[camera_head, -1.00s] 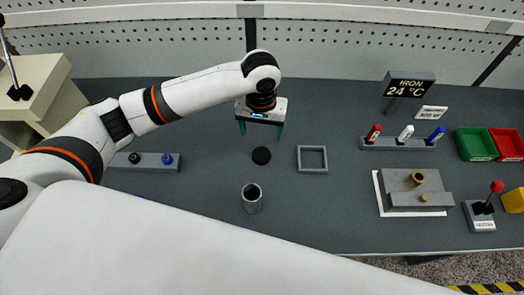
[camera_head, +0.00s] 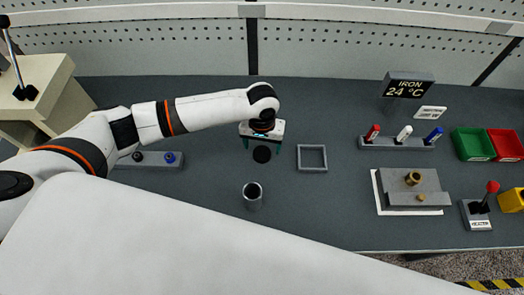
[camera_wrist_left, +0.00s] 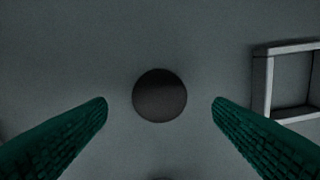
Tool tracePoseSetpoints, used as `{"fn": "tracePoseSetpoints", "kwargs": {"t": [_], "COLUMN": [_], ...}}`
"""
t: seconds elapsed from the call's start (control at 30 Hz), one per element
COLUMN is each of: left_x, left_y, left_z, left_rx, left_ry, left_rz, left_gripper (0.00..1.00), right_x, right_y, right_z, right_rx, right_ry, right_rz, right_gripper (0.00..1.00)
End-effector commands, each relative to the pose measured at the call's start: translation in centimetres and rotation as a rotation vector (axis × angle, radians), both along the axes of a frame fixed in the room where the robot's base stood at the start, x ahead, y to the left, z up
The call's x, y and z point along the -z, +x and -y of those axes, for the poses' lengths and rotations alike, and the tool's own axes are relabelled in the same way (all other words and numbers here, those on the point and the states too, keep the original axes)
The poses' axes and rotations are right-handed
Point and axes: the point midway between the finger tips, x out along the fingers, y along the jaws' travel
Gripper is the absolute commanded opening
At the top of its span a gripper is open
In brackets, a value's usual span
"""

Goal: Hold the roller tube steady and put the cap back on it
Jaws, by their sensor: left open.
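The black round cap (camera_head: 262,154) lies on the grey bench. In the left wrist view the cap (camera_wrist_left: 160,95) sits between my two green fingertips, with clear space on both sides. My left gripper (camera_head: 263,146) is open and above the cap, pointing down; it also shows in the left wrist view (camera_wrist_left: 160,103). The roller tube (camera_head: 253,198) is a grey metal cylinder standing upright on the bench, nearer to me than the cap, with its open top uncovered. My right gripper is not seen.
A grey square frame (camera_head: 312,169) lies right of the cap. A rail with knobs (camera_head: 150,166) lies at left. At right are a marker rack (camera_head: 396,144), a stepped grey block (camera_head: 412,190), a lever box (camera_head: 478,219) and green (camera_head: 474,144) and red (camera_head: 507,144) bins.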

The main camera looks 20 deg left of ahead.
Motion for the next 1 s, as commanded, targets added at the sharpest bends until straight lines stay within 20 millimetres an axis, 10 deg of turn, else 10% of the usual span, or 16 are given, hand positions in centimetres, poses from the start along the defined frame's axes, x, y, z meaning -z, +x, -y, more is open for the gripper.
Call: {"fn": "tracePoseSetpoints", "kwargs": {"t": [0.63,1.0], "left_x": [3.7,3.7], "left_y": [0.0,0.0], "left_z": [0.0,0.0], "left_rx": [0.0,0.0], "left_ry": [0.001,0.0], "left_rz": [-0.001,-0.001], "left_gripper": [0.76,0.28], "right_x": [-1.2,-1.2], "right_y": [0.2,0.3], "right_z": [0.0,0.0], "right_rx": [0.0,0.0], "right_ry": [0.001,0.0], "right_rz": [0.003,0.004], "right_gripper": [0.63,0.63]}}
